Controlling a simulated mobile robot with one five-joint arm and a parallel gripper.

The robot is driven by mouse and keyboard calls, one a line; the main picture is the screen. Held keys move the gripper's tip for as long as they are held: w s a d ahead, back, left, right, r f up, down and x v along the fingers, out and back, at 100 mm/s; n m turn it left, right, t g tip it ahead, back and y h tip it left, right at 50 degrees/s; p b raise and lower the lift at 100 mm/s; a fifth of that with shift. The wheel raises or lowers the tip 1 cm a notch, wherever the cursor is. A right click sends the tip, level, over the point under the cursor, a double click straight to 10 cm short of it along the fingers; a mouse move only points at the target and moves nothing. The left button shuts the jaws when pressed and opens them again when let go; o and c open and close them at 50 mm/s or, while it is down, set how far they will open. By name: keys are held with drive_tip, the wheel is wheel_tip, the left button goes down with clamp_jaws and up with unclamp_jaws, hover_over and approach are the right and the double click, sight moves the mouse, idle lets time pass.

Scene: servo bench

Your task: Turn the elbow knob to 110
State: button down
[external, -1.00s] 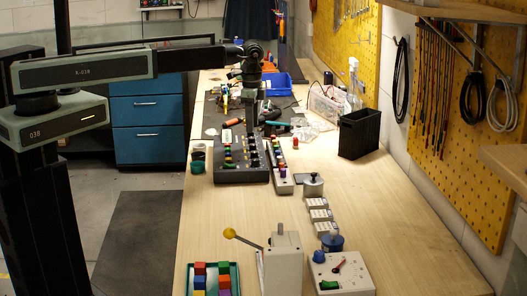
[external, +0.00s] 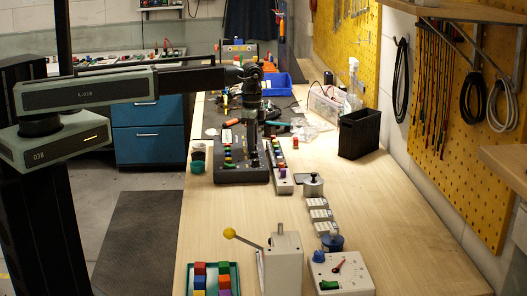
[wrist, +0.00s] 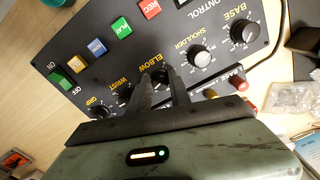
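The elbow knob (wrist: 159,74) is a dark round knob on the black control panel (wrist: 100,22), beside the yellow ELBOW label in the wrist view. My gripper (wrist: 159,82) points at it, its two black fingers apart with one on each side of the knob. I see no clear contact; the fingers hide much of the knob, its pointer and its scale, so I cannot read its setting. In the external view, my gripper (external: 254,136) is over the right part of the control box (external: 238,172).
The shoulder knob (wrist: 201,56) and wrist knob (wrist: 124,91) sit close on either side. The base knob (wrist: 243,31) and grip knob (wrist: 97,111) lie further out. A grey strip with coloured buttons (external: 284,183) stands right of the box. A black bin (external: 359,134) stands further right.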

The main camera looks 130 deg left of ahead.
drive_tip(key=shift+n, duration=0.3)
drive_tip(key=n, duration=0.4)
drive_tip(key=shift+n, duration=2.1)
drive_tip(key=c, duration=1.2)
unclamp_jaws()
